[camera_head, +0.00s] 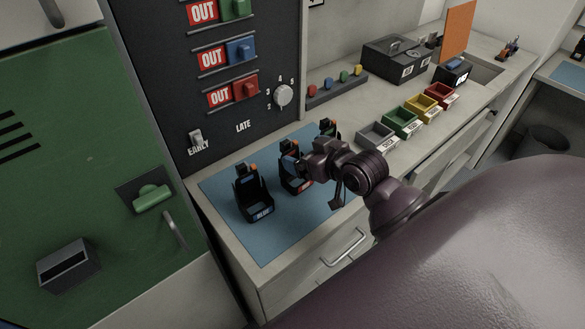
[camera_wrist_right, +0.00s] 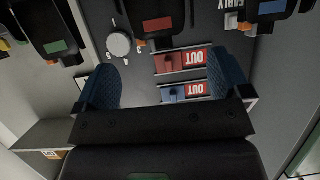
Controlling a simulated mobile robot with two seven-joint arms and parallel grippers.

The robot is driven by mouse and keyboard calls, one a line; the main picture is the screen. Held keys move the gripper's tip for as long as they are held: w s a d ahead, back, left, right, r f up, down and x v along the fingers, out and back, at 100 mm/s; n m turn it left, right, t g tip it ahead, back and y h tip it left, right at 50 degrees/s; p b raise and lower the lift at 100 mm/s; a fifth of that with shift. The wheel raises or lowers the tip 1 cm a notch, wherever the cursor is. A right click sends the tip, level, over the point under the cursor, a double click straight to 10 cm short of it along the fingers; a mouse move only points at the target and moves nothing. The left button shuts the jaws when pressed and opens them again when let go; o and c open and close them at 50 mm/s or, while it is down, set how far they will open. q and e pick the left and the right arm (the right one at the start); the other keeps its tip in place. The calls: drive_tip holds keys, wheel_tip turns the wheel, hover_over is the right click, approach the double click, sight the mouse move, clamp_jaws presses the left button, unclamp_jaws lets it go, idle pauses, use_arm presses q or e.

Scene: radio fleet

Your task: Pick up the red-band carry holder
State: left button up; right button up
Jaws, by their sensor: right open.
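The red-band carry holder (camera_head: 293,183) is the middle one of three black holders standing upright on a blue mat. In the right wrist view the red-band holder (camera_wrist_right: 157,26) shows at the top middle, with its red label visible. I cannot tell whether a finger touches the holder. My left gripper is not in view.
The blue-label holder (camera_head: 255,199) stands to the left, and the green-label holder (camera_wrist_right: 58,45) stands on the other side. A dark panel (camera_head: 235,135) with OUT labels and a knob rises behind. Coloured bins (camera_head: 403,122) and a black box (camera_head: 395,62) are farther right.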

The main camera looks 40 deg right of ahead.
sight(289, 153)
drive_tip(key=shift+p+x, duration=0.45)
drive_tip(key=shift+x, duration=2.85)
drive_tip(key=shift+r, duration=0.1)
drive_tip(key=c, duration=1.3)
drive_tip(key=shift+r, duration=0.1)
